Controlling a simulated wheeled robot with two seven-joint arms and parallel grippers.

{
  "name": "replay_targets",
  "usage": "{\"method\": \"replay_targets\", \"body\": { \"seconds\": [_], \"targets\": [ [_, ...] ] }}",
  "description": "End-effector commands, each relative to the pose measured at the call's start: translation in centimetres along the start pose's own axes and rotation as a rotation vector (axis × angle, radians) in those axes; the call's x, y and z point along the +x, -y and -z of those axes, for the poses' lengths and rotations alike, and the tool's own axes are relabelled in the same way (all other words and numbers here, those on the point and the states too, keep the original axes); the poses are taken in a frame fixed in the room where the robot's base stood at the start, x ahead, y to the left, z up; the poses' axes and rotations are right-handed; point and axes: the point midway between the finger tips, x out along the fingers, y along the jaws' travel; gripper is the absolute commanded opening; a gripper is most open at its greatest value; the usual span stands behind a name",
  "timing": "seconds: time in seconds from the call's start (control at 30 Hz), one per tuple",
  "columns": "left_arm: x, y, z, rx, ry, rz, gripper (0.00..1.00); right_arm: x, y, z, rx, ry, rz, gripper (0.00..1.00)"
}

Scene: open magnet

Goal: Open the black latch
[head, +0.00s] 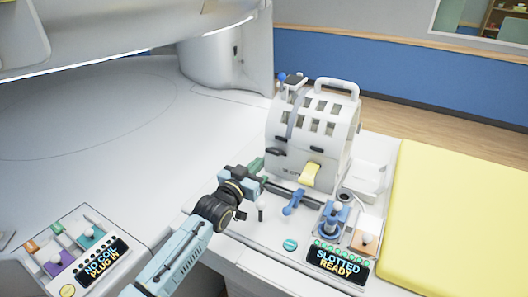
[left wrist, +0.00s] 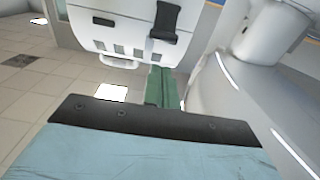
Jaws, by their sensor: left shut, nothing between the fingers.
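The white slotted coil housing (head: 312,125) stands upright on the machine's table, with a carry handle on top. A dark latch (head: 295,82) sits at its upper left edge, above a grey strap. In the left wrist view a dark latch-like piece (left wrist: 165,20) shows on the white housing, just beyond my fingers. My left gripper (head: 257,163) is at the housing's lower left, with its green fingers together and nothing visible between them. The fingers also show in the left wrist view (left wrist: 160,77). Whether they touch the housing is unclear. My right gripper is out of view.
A yellow pad (head: 465,210) lies at right. A "NO COIL PLUG IN" panel (head: 103,263) is at lower left. The table's left side is clear.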

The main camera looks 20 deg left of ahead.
Motion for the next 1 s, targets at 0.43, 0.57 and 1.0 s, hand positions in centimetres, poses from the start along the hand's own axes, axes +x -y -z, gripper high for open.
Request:
{"method": "replay_targets", "body": {
  "seconds": [0.43,0.57,1.0],
  "targets": [
    [-3.2,0.1,-1.3,0.001,-0.003,0.001,0.0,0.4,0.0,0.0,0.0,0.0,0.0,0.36],
    [-3.2,0.1,-1.2,0.001,-0.004,0.001,0.0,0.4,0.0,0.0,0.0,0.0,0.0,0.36],
    [-9.5,-3.0,-8.6,0.014,0.339,-0.009,0.0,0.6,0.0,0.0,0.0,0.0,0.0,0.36]
  ]
}}
